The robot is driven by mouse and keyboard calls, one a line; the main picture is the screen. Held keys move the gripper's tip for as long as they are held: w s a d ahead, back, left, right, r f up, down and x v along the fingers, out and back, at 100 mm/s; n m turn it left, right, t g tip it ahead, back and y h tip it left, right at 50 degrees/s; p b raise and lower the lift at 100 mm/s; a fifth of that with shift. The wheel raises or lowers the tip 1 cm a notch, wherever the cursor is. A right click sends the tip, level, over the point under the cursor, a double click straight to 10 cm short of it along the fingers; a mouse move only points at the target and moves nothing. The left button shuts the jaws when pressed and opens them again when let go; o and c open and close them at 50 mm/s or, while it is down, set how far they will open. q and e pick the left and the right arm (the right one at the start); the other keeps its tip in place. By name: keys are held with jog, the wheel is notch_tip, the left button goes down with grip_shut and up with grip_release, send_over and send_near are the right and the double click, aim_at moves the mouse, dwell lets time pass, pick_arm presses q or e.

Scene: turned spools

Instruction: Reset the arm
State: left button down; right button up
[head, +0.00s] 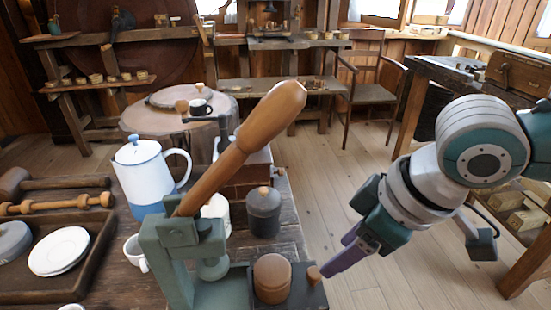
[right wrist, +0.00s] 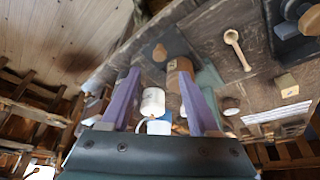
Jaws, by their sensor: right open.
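My right gripper (head: 340,262) hangs over the floor at the table's right edge, its purple fingers pointing down and left. In the right wrist view the two fingers (right wrist: 160,76) stand apart, with nothing held between them. A white vessel (right wrist: 153,101) shows in the gap, farther off. My left gripper is not in either view. The right arm is clear of the green press (head: 168,240) with its long wooden handle (head: 245,145).
On the table stand a blue-and-white pot (head: 141,173), a dark lidded jar (head: 263,214) and a round wooden piece (head: 272,277). A wooden tray (head: 92,258) with white plates (head: 60,250) lies at left. Open floor (head: 325,175) separates table and chair (head: 368,98).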

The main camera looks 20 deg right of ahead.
jog(key=shift+v, duration=0.9)
